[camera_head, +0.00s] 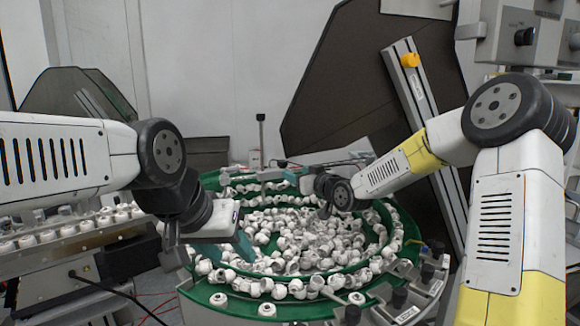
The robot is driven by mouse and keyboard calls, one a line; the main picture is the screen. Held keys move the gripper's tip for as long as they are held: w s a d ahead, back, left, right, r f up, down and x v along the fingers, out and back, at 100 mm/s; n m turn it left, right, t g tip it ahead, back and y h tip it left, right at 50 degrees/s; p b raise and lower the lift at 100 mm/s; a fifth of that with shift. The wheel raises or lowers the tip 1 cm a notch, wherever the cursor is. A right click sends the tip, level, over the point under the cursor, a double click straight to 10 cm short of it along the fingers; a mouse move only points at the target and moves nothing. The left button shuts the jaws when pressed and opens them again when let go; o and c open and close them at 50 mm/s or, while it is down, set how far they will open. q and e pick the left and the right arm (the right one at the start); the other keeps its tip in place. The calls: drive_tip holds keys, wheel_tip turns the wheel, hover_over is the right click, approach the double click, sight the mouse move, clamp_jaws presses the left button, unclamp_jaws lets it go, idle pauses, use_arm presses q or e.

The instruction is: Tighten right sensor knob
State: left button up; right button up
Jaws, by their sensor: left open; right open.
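Several black knobs stand on a grey metal bracket along the right front of the green feeder bowl (412,243). One black knob (428,272) is at the bracket's upper part, another (399,298) is lower, and a third (352,314) is near the bottom edge. I cannot tell which is the right sensor knob.
White caps (290,245) fill the bowl. A conveyor track with caps (70,228) runs at the left. A slanted metal rail with a yellow knob (410,60) rises behind my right arm. A control box (515,30) with black knobs is at the top right.

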sight(285, 165)
drive_tip(key=shift+t+y, duration=0.3)
drive_tip(key=shift+y, duration=0.1)
drive_tip(key=x, duration=0.8)
drive_tip(key=shift+w+r, duration=0.2)
drive_tip(key=shift+w, duration=0.25)
clamp_jaws()
drive_tip(key=shift+a, duration=0.15)
